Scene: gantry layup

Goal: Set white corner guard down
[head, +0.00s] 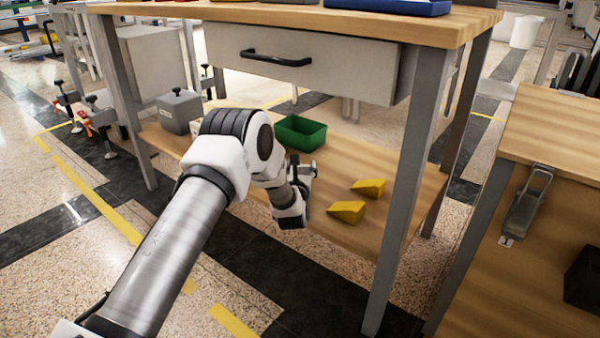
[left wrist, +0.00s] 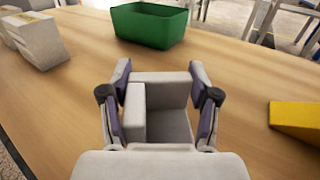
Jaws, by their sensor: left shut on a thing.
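The white corner guard (left wrist: 168,124) is an L-shaped, angled piece between the fingers of my left gripper (left wrist: 160,105) in the left wrist view. The gripper is shut on it, with a finger on each side. The guard is over the wooden lower shelf (left wrist: 75,110); I cannot tell whether it touches the shelf. In the head view my left arm reaches in under the tabletop, and the gripper (head: 300,180) is over the lower shelf, left of the yellow wedges. The guard is hidden there by my arm. My right gripper is not in view.
A green bin (head: 300,133) stands behind the gripper. Two yellow wedges (head: 347,211) lie to the right. The drawer (head: 300,62) and table leg (head: 405,190) bound the space. Bare shelf lies between.

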